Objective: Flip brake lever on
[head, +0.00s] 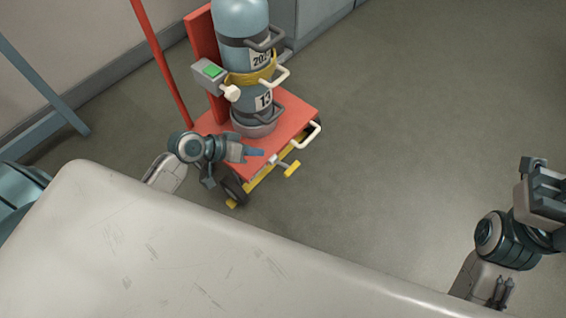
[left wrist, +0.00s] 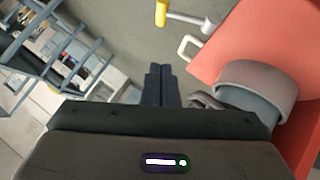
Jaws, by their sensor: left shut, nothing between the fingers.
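A red cart (head: 288,118) carries a blue gas cylinder (head: 243,20). Along its near lower edge runs a yellow bar (head: 262,178) with a short yellow pedal-like lever (head: 292,169) at its right; I take this to be the brake lever. In the left wrist view a yellow lever end (left wrist: 161,13) sits on a pale rod, beyond my fingertips. My left gripper (head: 262,152) is shut and empty, in front of the cart's near edge and left of the lever, apart from it. In the left wrist view its fingers (left wrist: 158,72) lie together. My right gripper (head: 541,187) is at the right edge; its fingers are unclear.
A white-topped surface (head: 180,250) fills the foreground. The cart has a wheel (head: 235,190), white handles (head: 302,133) and a grey box with a green button (head: 211,70). A blue frame (head: 45,90) stands left. The floor right of the cart is clear.

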